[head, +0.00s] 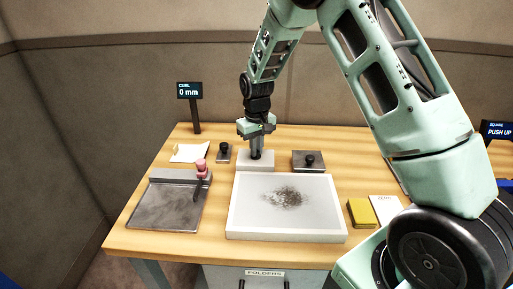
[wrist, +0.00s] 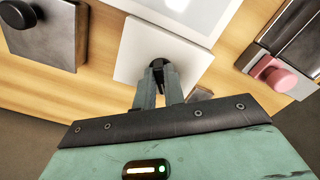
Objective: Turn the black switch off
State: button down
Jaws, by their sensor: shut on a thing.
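The black switch (wrist: 158,64) stands on a white square base (wrist: 135,55), also visible in the head view (head: 256,166) behind the white tray. My gripper (head: 256,152) points down over this base, with its fingers (wrist: 159,82) shut on the black switch. The fingers hide most of the switch, so its exact position is hard to see.
In front are a white smudged tray (head: 240,229), a metal plate (head: 160,212) with a pink knob (head: 201,168), and a yellow block (head: 362,213).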

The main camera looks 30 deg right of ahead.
jog(key=c, duration=1.5)
grip_release()
jog(key=shift+r, duration=0.15)
notch_tip(320, 180, up, 17)
jog(key=b, duration=0.3)
jog(key=shift+r, duration=0.1)
jog(key=s+a+f+n+y, duration=0.15)
jog(key=s+a+n, duration=0.25)
jog(key=s+a, duration=1.15)
jog(key=s+a+f+n, duration=0.1)
jog(key=s+a+f, duration=0.1)
jog(key=s, duration=0.4)
jog(key=s+a+f+n, duration=0.1)
jog(key=s, duration=0.5)
jog(key=s+a+f+n+h, duration=0.1)
jog(key=s+a+f, duration=0.1)
jog(key=s, duration=0.4)
jog(key=shift+s+a+f, duration=0.35)
